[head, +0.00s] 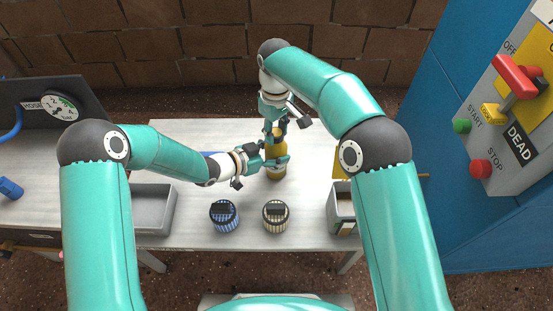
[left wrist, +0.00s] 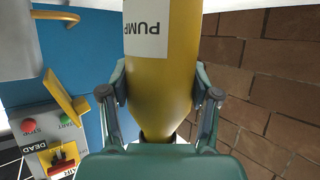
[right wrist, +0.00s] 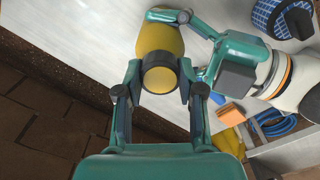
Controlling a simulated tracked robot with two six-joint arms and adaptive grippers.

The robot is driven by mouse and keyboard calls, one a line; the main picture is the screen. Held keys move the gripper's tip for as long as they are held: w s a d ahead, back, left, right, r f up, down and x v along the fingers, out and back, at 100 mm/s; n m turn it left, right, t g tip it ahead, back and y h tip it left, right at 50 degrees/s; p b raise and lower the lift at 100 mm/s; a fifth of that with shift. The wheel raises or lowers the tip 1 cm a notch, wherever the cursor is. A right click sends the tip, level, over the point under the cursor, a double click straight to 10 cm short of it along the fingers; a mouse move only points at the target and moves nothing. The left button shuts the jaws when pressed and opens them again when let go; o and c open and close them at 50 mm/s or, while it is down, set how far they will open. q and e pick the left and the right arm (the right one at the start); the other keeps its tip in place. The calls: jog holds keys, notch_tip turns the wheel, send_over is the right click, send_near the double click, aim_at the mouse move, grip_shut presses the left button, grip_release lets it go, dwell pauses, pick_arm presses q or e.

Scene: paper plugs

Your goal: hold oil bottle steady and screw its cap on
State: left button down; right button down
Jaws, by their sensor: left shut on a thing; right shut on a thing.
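The yellow oil bottle (head: 277,169) stands upright on the table in the head view. It fills the middle of the left wrist view (left wrist: 165,75), with a white label reading PUMP. My left gripper (head: 275,161) comes from the left and is shut on the bottle's body, one finger on each side. My right gripper (head: 276,131) points down from above the bottle. It is shut on the cap (right wrist: 160,73), which shows a dark rim and an olive middle in the right wrist view. The cap is in line with the bottle's top; how far it sits on the thread is hidden.
A blue cabinet with a switch panel (head: 500,120) is at the right. A brick wall runs behind.

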jog(key=c, duration=0.6)
grip_release()
jog(key=shift+c, duration=0.2)
jog(key=shift+r, duration=0.1)
jog(key=shift+r, duration=3.6)
pick_arm(q)
jog(key=shift+c, duration=0.9)
grip_release()
